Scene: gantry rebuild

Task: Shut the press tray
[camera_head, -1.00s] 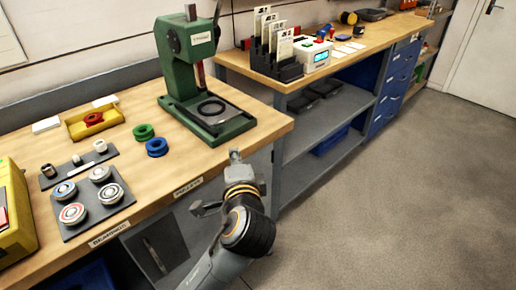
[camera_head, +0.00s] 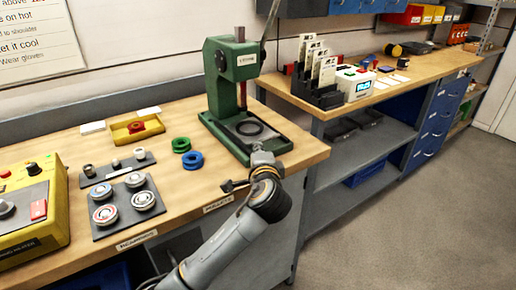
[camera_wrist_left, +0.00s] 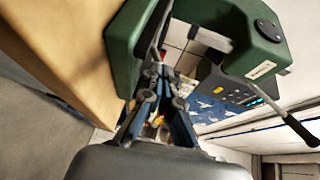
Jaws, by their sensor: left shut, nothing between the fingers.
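The green press (camera_head: 222,72) stands upright on the wooden bench, its lever rising from the top right. A flat plate with a dark ring (camera_head: 250,128) lies low in its base, under the ram. I take this plate for the press tray; how far it sticks out is hard to tell, as my wrist covers part of the front. My left gripper (camera_head: 261,154) is shut and empty at the front edge of the base. In the left wrist view its fingers (camera_wrist_left: 160,75) point into the press, beside the green frame (camera_wrist_left: 124,45). Contact cannot be told. My right gripper is out of view.
Green (camera_head: 181,145) and blue (camera_head: 193,160) rings lie left of the press. A yellow bin (camera_head: 120,137), a dark plate with bearings (camera_head: 103,228) and a yellow device (camera_head: 30,215) stand farther left. A second bench (camera_head: 395,92) stands to the right.

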